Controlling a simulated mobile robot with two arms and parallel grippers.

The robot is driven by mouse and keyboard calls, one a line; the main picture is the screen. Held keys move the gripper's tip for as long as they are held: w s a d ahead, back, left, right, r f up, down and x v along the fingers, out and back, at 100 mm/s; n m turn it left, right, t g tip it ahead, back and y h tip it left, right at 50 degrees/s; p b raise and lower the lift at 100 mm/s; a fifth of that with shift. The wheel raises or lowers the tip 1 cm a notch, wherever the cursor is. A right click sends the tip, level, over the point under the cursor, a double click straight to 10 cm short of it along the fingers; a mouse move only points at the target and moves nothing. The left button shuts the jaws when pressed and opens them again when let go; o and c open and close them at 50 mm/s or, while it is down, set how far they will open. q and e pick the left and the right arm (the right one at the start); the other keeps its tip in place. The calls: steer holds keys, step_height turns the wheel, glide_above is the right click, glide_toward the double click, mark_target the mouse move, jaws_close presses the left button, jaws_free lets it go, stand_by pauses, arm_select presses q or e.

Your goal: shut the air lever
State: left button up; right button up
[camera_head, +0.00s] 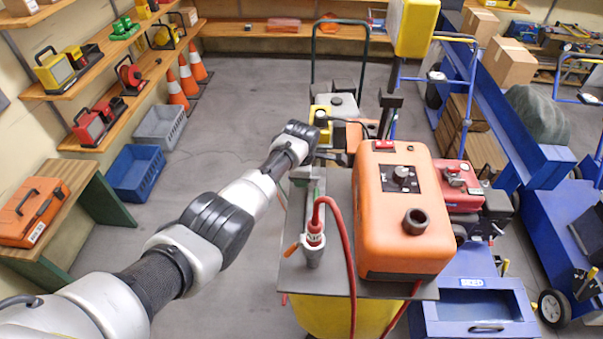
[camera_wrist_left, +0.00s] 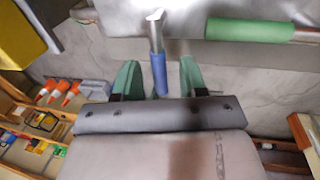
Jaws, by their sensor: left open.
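A metal lever with a blue sleeve (camera_wrist_left: 159,74) shows in the left wrist view, between the two green fingertips of my left gripper (camera_wrist_left: 158,82). The gripper is open, with a finger on each side of the sleeve; I cannot tell whether either touches it. A second handle with a green sleeve (camera_wrist_left: 248,31) lies to the right on a metal bar. Which of the two is the air lever, I cannot tell. In the head view my left gripper (camera_head: 303,174) is at the left edge of the cart, and the blue sleeve is hidden there. My right gripper is not in view.
An orange machine (camera_head: 401,220) stands on the grey cart top, right of my left arm.

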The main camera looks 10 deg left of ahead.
arm_select(q)
steer(key=shift+r, duration=0.1)
steer(key=shift+r, duration=0.25)
step_height(320, 180, up, 10)
steer(key=s, duration=0.2)
steer(key=shift+p, duration=0.35)
steer(key=shift+s+d+f, duration=0.1)
